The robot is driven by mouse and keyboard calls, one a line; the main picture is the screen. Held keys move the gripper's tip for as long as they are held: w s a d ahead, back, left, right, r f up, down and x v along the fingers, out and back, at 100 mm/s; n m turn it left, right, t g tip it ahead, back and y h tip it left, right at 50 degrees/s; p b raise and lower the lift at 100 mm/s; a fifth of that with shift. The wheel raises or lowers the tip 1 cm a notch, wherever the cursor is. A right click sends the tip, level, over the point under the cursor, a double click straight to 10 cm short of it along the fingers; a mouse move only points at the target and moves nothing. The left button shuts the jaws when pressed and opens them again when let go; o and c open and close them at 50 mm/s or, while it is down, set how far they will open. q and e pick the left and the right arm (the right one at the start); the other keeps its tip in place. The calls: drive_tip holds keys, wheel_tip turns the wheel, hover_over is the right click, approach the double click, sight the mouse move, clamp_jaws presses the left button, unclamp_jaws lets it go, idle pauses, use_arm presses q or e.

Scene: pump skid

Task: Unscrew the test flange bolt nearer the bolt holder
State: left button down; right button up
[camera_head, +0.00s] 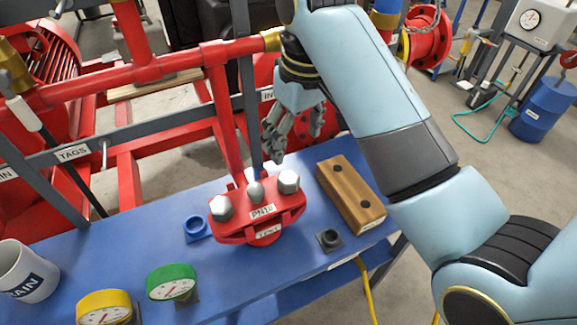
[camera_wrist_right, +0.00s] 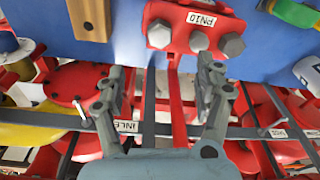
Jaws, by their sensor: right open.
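The red test flange (camera_head: 262,228) stands on the blue bench with grey hex bolt heads on top. The bolt nearer the wooden bolt holder is the right one (camera_head: 288,181); in the right wrist view it is the left one (camera_wrist_right: 159,33). The far bolt (camera_head: 222,207) sits at the left, and a grey rounded piece (camera_head: 254,190) lies between them. The bolt holder (camera_head: 350,195) has two dark, empty-looking holes. My right gripper (camera_head: 293,137) is open and empty behind the flange, apart from the bolts; its spread fingers show in the wrist view (camera_wrist_right: 163,75). My left gripper is out of view.
On the blue bench (camera_head: 150,240) are a blue ring (camera_head: 196,228), a black socket-like part (camera_head: 329,239), a green gauge (camera_head: 172,281), a yellow gauge (camera_head: 104,308) and a white mug (camera_head: 24,271). Red pipes (camera_head: 222,115) and a grey post (camera_head: 245,90) stand behind the flange.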

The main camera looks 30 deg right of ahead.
sight(288, 178)
drive_tip(key=f+m, duration=0.1)
drive_tip(key=m, duration=0.5)
drive_tip(key=m+g, duration=0.1)
drive_tip(key=m, duration=0.5)
drive_tip(key=f+m+b, duration=0.1)
drive_tip(key=m, duration=0.5)
drive_tip(key=shift+w+f, duration=0.2)
drive_tip(key=shift+f, duration=0.1)
drive_tip(key=shift+w+a+f+m+g, duration=0.1)
drive_tip(key=shift+w+m+g, duration=0.15)
drive_tip(key=shift+m, duration=0.35)
drive_tip(key=shift+w, duration=0.3)
drive_tip(key=shift+f, duration=0.35)
wheel_tip(288, 178, down, 10)
drive_tip(key=shift+r+p, duration=0.15)
drive_tip(key=shift+p, duration=0.35)
